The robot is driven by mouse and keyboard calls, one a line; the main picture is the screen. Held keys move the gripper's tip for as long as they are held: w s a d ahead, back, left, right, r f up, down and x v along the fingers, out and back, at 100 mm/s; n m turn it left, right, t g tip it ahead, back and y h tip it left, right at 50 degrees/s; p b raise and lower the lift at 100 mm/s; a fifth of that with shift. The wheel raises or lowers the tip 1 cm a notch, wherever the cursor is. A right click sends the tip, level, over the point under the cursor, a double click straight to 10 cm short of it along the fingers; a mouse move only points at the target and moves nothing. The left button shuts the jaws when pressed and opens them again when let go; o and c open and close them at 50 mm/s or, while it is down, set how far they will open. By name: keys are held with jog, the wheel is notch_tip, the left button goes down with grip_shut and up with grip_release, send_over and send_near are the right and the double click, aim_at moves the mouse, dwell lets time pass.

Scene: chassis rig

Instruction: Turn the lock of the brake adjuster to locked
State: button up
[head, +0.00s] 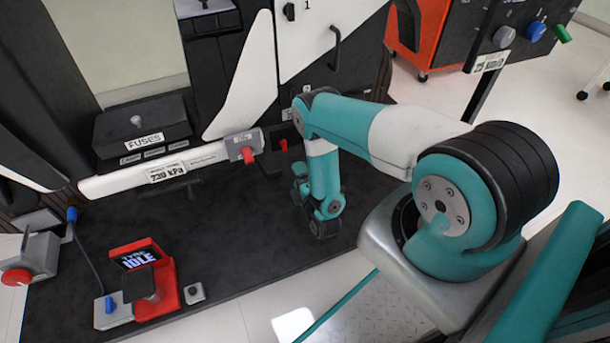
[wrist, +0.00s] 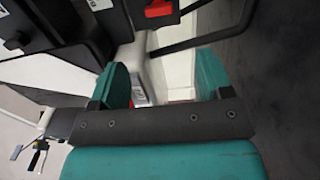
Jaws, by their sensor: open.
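My gripper (wrist: 163,78) is open and empty in the wrist view, its two teal fingers spread apart. In the head view the end of my arm hangs above the dark platform, and the fingers cannot be made out. A grey block with a red lever (head: 248,155) sits at the right end of a white labelled bar. A small red part (head: 284,144) shows in a dark recess just right of it. I cannot tell for sure which belongs to the brake adjuster; its label is unreadable. A red part (wrist: 158,8) shows at the top of the wrist view, beyond the fingers and apart from them.
The white bar (head: 200,159) runs along the back of the dark platform (head: 230,215). A fuse box (head: 142,125) stands behind it. A red device with a screen reading IDLE (head: 145,280) stands at front left. The middle of the platform is clear.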

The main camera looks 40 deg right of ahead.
jog(key=shift+p+v, duration=2)
jog(key=shift+p, duration=0.2)
jog(key=shift+s, duration=0.1)
